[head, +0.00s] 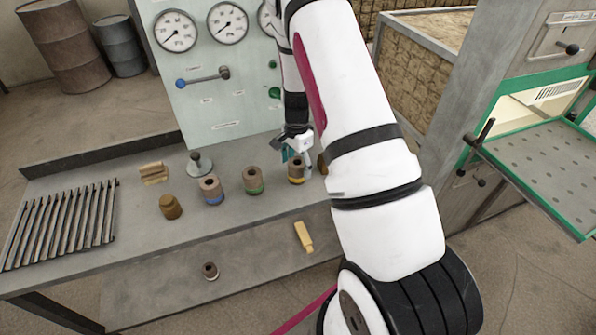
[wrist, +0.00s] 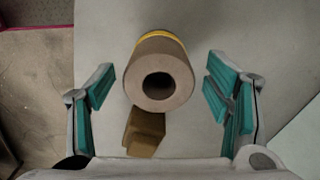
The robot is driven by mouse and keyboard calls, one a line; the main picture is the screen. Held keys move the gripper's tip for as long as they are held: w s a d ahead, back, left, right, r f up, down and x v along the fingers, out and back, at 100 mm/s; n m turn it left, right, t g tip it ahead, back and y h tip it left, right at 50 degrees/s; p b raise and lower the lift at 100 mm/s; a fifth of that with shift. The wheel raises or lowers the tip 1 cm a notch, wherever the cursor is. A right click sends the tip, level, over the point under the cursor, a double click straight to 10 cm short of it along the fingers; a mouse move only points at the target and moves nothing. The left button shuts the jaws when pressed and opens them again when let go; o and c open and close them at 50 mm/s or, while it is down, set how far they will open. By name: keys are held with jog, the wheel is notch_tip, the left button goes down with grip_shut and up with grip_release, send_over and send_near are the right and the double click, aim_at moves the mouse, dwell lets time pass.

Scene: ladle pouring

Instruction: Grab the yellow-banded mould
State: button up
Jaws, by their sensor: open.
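The yellow-banded mould (head: 296,172) is a brown, hollow cylinder with a yellow band near its base, standing upright on the grey bench. In the wrist view the same mould (wrist: 160,75) shows its open top with a dark round hole, and the yellow band at its far side. In the wrist view the teal-padded fingers of my gripper (wrist: 163,92) are spread wide on either side of the mould, with a gap on both sides.
A green-banded mould (head: 253,180) and a blue-banded mould (head: 211,189) stand to the left. A brown piece (wrist: 146,131) lies close to the yellow-banded mould. A rack of bars (head: 60,225) fills the bench's left end. The gauge panel (head: 215,85) rises behind.

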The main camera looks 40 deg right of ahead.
aim_at(297, 171)
jog(key=shift+f, duration=1.5)
jog(key=c, duration=1.5)
jog(key=shift+o, duration=0.2)
jog(key=shift+r, duration=0.2)
